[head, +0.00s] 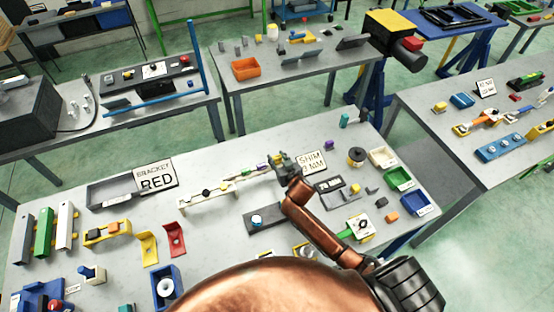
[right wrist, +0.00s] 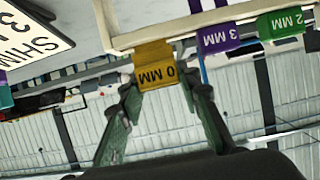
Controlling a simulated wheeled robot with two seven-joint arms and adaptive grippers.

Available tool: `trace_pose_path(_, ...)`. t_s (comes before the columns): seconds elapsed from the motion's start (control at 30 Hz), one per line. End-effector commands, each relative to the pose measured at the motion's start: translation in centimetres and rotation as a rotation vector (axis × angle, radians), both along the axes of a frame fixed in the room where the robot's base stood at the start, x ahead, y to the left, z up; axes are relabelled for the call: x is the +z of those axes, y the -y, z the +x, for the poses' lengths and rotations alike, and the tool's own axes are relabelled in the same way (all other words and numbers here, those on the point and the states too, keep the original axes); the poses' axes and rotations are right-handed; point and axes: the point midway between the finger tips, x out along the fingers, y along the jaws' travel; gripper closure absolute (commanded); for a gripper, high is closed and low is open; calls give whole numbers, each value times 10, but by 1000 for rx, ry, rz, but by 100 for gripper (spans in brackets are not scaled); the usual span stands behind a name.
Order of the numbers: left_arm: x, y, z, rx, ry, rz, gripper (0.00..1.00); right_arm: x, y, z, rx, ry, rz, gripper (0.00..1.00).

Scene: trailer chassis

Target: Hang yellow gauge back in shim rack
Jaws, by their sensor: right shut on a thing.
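The yellow gauge (right wrist: 155,65), marked "0 MM", is in the right wrist view between the fingertips of my right gripper (right wrist: 160,88). The fingers are shut on its two side edges. The gauge's other end meets the pale rail of the shim rack (right wrist: 125,38); I cannot tell whether it is seated on it. A purple "3 MM" gauge (right wrist: 218,38) and a green "2 MM" gauge (right wrist: 280,23) are at the rail beside it. In the head view my right gripper (head: 283,164) is at the right end of the rack (head: 212,200). My left gripper is not in view.
A SHIM sign (head: 311,162) stands close to the right of my right gripper. A BRACKET RED sign (head: 156,175) and a grey tray (head: 108,192) lie left of the rack. Green (head: 399,178) and white (head: 383,157) bins line the table's right side.

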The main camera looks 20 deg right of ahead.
Motion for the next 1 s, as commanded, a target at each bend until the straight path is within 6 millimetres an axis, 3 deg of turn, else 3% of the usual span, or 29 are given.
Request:
trace_pose_path(0.1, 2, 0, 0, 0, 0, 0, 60, -10, 0, 0, 0, 2, 1, 93)
trace_pose_path(0.7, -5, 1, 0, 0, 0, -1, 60, -22, 0, 0, 0, 1, 1, 93)
trace_pose_path(0.73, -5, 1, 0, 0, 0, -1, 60, -22, 0, 0, 0, 1, 0, 68)
trace_pose_path(0.83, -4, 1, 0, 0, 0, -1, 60, -21, 0, 0, 0, 1, 0, 62)
trace_pose_path(1.0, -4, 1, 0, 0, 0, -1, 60, -21, 0, 0, 0, 2, 0, 62)
